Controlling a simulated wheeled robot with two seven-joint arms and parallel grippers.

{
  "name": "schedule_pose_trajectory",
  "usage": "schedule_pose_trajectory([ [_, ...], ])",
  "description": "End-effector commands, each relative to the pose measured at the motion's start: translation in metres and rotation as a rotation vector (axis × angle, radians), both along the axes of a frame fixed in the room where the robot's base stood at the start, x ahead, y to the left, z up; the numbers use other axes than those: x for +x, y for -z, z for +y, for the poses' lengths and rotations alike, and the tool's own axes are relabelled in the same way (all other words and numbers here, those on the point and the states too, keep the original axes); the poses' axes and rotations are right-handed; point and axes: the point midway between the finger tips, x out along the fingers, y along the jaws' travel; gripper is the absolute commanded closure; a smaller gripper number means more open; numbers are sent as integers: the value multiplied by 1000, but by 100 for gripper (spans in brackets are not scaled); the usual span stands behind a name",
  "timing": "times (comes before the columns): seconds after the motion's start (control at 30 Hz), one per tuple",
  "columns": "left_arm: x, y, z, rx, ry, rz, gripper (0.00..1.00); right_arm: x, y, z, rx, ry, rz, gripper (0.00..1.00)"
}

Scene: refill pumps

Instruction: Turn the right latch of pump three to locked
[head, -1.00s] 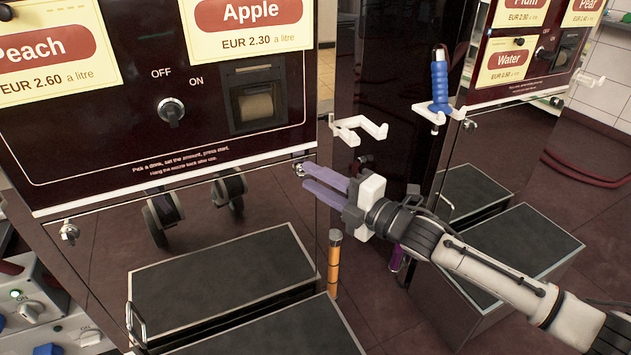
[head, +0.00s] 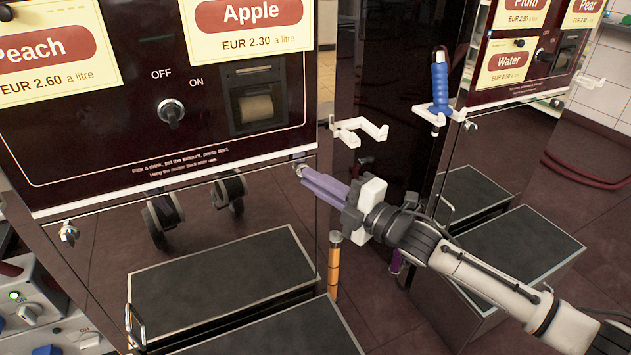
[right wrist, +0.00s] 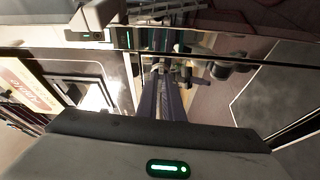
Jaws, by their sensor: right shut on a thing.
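The pump with the Peach and Apple labels (head: 90,120) stands at the left in the head view. Its right latch (head: 298,168) is a small metal piece at the right end of the seam below the dark panel. My right gripper (head: 301,174) has its purple fingers closed together on the latch, hiding most of it. In the right wrist view the fingers (right wrist: 160,85) also reach the seam side by side. The left latch (head: 69,233) is a metal knob at the seam's left end. My left gripper is not in view.
A white nozzle bracket (head: 358,130) juts from the pump's side just above my right gripper. An orange post (head: 334,265) is below my gripper. A blue-handled nozzle (head: 439,90) hangs at the right.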

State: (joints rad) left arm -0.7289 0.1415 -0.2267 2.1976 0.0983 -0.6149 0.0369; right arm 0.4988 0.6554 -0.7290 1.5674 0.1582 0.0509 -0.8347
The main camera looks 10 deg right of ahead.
Motion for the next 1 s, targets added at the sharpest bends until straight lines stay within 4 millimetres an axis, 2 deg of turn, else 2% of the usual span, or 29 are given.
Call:
schedule_pose_trajectory([
  [0.2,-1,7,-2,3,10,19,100,0,5,0,171,2,36,100],
  [1.0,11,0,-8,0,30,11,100,-1,10,6,919,3,182,100],
])
